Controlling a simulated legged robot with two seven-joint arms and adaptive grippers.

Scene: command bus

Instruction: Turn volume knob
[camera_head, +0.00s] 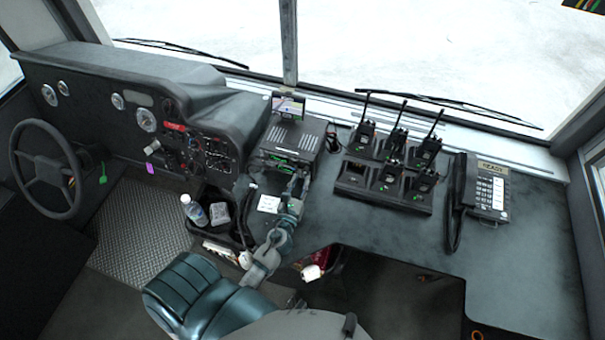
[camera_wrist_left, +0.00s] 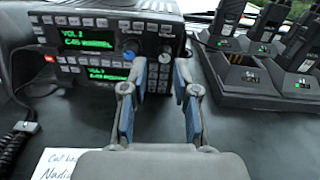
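A stack of two radio units (camera_head: 292,138) stands on the dashboard console, and the units (camera_wrist_left: 85,22) also show in the left wrist view. The upper green display (camera_wrist_left: 88,39) reads "VOL 2". A lower display (camera_wrist_left: 110,74) is partly hidden by my left finger. Contact cannot be told. My right gripper is not in view.
Handheld radios in a charger (camera_head: 383,185) stand right of the radio, with a desk phone (camera_head: 487,190) beyond. A small screen (camera_head: 288,106) sits on top. A paper note (camera_head: 268,204) lies near my gripper; a bottle (camera_head: 194,210) stands left. A steering wheel (camera_head: 45,170) is far left.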

